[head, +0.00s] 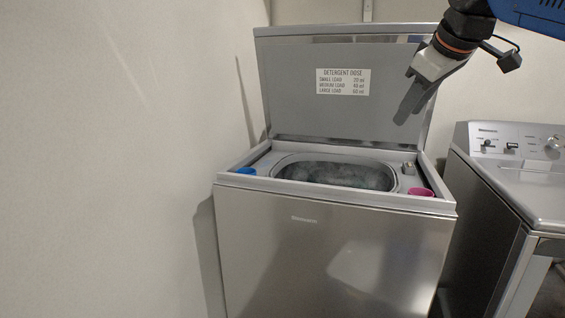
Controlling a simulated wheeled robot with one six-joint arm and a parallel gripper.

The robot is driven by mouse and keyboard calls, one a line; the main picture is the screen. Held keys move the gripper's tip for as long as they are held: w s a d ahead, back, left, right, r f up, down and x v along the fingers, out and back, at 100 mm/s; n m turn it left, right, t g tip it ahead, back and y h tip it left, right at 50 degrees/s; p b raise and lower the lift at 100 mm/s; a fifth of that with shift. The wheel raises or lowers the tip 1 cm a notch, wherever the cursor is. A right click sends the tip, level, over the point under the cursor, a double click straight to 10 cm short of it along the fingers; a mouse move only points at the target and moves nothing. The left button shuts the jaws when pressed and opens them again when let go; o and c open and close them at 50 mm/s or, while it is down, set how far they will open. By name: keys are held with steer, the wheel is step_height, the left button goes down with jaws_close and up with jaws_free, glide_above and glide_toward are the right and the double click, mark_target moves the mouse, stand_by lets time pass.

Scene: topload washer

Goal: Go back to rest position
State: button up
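My gripper (408,97) hangs at the upper right of the head view, in front of the raised lid's right side. Its fingers point down and left, and they overlap from this angle, so I cannot tell whether they are open or shut. I see nothing held in it. The topload washer (330,250) stands below with its lid (300,100) up and its drum opening (335,176) showing. My gripper is above the washer's top, apart from the drum opening.
A blue cap (246,171) sits at the washer top's left and a pink one (421,192) at its right. A detergent dose label (343,81) is on the lid. A second machine (515,180) stands at the right. A bare wall (100,160) fills the left.

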steer(key=s+f+m+g, duration=0.1)
steer(key=s+f+m, duration=0.1)
steer(key=s+f, duration=0.5)
steer(key=s+d+f+m+g, duration=0.1)
steer(key=s+f+m, duration=0.2)
steer(key=f, duration=1.6)
steer(key=s+d+f+m+g, duration=0.1)
steer(key=s+f+m, duration=0.1)
steer(key=s+f, duration=0.9)
step_height(320, 180, down, 3)
steer(key=shift+r+h, duration=0.1)
steer(key=shift+h, duration=0.2)
steer(key=shift+o, duration=0.4)
steer(key=shift+d, duration=0.1)
